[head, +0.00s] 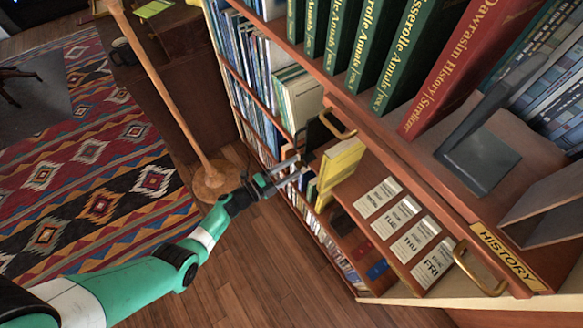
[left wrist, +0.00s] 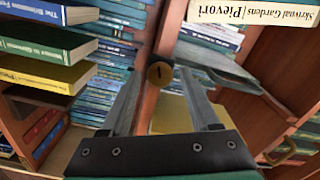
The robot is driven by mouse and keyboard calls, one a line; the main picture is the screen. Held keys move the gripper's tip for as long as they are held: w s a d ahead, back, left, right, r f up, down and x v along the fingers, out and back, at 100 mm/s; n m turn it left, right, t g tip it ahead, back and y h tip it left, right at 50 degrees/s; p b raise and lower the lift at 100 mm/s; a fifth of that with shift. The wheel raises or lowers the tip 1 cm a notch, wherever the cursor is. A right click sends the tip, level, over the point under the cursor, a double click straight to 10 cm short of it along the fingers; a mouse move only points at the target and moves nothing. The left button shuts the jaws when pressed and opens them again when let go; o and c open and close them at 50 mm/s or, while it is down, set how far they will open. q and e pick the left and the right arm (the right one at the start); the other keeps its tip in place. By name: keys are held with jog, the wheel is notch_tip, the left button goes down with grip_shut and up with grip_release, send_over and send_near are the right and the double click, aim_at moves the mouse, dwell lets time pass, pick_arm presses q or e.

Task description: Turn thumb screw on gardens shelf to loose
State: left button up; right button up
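The thumb screw is a round brass-coloured knob (left wrist: 159,75) with a dark slot, on a reddish-brown wooden upright in the left wrist view. My left gripper (head: 289,172) reaches the bookcase side in the head view. In the left wrist view its two grey fingers are open, with the screw showing between their tips. There is a visible gap on each side of the screw; I cannot tell the depth between tips and screw. In the head view I cannot make out the screw. My right gripper is not in view.
Books fill both sides of the upright, including a yellow book (left wrist: 48,80). In the head view, a HISTORY shelf (head: 507,256) with a brass handle (head: 478,270) and a wooden pole (head: 165,95) stand near my arm.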

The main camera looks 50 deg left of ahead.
pick_arm(q)
jog(key=shift+o, duration=0.3)
jog(key=shift+s+a, duration=0.1)
jog(key=shift+s, duration=0.25)
jog(key=s+a+p, duration=0.1)
jog(key=s+p, duration=0.3)
jog(key=s, duration=0.6)
jog(key=shift+s+a, duration=0.15)
jog(key=shift+s, duration=0.25)
